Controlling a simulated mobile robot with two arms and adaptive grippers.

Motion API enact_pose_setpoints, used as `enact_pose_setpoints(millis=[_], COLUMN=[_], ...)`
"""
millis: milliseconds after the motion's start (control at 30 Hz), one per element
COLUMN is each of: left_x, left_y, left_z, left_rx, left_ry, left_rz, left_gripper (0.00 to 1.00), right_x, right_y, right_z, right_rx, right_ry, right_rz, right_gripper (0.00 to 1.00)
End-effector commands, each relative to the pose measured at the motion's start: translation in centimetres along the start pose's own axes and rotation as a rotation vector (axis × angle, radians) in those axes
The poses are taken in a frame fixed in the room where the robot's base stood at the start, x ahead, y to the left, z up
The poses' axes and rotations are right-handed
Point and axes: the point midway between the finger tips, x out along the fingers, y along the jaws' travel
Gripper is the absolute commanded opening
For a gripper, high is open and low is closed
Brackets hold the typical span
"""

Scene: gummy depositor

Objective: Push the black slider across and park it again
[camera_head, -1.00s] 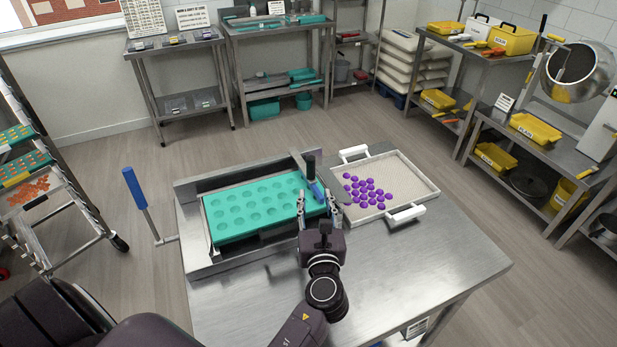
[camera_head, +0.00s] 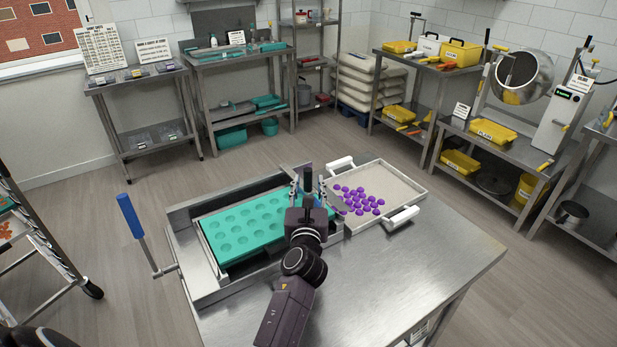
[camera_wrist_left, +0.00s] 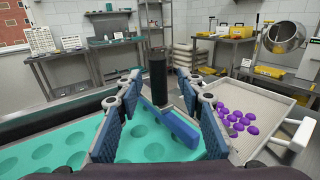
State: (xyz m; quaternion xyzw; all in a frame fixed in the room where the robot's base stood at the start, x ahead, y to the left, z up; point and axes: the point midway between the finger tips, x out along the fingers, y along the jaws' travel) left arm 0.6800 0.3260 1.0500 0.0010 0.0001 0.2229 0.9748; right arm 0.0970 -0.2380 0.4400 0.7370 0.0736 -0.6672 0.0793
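The black slider shows as an upright black post in the left wrist view (camera_wrist_left: 158,78) and in the head view (camera_head: 308,180). A blue bar (camera_wrist_left: 178,128) lies slantwise at its foot. The slider stands at the right end of the teal mould (camera_head: 245,222), which has rows of round cavities. My left gripper (camera_head: 308,196) is open, its fingers spread to either side of the post in the wrist view (camera_wrist_left: 158,85). No finger visibly touches the post. The gripper hides the slider's base in the head view. My right gripper is not in view.
A white-handled tray (camera_head: 400,185) with purple gummies (camera_head: 358,200) sits right of the mould on the steel table (camera_head: 420,260). A blue-handled lever (camera_head: 131,215) rises at the left. The table's front right is clear. A rack (camera_head: 35,250) stands further left.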

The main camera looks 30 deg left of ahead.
Motion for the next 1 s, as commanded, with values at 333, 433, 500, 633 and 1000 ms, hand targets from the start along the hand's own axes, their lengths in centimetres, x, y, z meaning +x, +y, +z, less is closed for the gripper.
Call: enact_pose_setpoints(millis=[333,433,500,633,1000], left_x=[3.6,3.7,3.7,3.7,3.7], left_y=[0.0,0.0,0.0,0.0,0.0], left_z=[0.0,-0.1,-0.1,-0.1,-0.1], left_rx=[-0.001,-0.001,0.0,0.0,0.0], left_ry=[0.0,0.001,0.001,0.001,0.001], left_rz=[0.0,0.0,0.0,0.0,0.001], left_gripper=[0.35,0.35,0.35,0.32,0.0], right_x=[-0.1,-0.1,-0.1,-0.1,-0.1], right_y=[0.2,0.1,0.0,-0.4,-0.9], right_z=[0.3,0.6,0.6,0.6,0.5], right_rx=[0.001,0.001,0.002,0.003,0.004], right_ry=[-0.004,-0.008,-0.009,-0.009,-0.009], right_rz=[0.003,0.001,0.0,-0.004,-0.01], right_gripper=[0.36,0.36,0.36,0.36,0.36])
